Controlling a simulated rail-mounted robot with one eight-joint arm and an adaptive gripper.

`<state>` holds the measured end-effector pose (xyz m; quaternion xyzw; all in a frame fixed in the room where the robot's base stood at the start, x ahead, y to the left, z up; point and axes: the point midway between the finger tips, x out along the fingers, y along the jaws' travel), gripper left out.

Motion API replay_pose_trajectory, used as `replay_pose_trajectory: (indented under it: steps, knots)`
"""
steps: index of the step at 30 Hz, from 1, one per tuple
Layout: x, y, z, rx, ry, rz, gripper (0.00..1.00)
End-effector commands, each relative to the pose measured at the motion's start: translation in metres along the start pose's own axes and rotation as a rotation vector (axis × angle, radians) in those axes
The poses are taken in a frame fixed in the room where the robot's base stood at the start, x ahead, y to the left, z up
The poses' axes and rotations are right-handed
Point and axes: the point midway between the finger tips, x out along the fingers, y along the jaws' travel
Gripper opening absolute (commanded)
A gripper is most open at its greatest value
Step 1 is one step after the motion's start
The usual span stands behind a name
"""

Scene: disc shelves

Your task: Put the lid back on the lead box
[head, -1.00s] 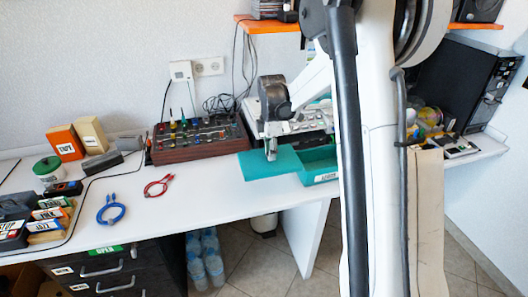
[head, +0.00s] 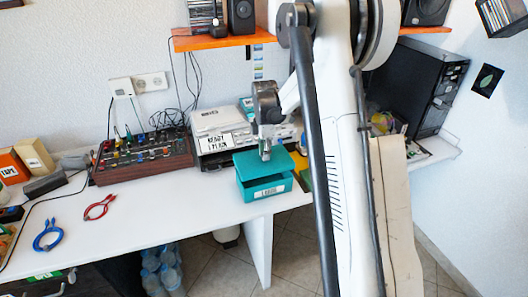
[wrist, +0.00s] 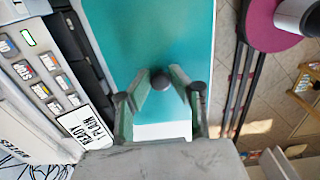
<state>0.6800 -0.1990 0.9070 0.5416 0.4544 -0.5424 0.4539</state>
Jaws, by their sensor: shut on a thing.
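The teal lid (head: 247,162) is over the teal lead box (head: 250,192) in the head view, roughly lined up with it. My gripper (head: 265,155) points down at the lid's middle. In the wrist view, the lid (wrist: 150,35) fills the centre, and my gripper (wrist: 161,84) is shut on its dark round knob (wrist: 160,79). The lid hides the inside of the box.
A light grey device (head: 217,122) with a "READY / PLAIN" sign stands behind the box. A control panel with coloured knobs (head: 145,155) is to the left. Red cable (head: 98,207) and blue cable (head: 47,235) lie on the white table (head: 170,205). A black computer tower (head: 425,85) stands right.

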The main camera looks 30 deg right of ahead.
Motion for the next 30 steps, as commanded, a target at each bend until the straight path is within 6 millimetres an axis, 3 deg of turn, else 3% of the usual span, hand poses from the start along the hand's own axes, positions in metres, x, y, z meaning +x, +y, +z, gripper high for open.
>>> replay_pose_trajectory:
  steps: [18,30]
  knots:
    - [0.051,0.0,0.0,0.0,0.0,0.0,0.0]
    - [0.056,0.0,0.0,0.0,0.0,0.0,0.0]
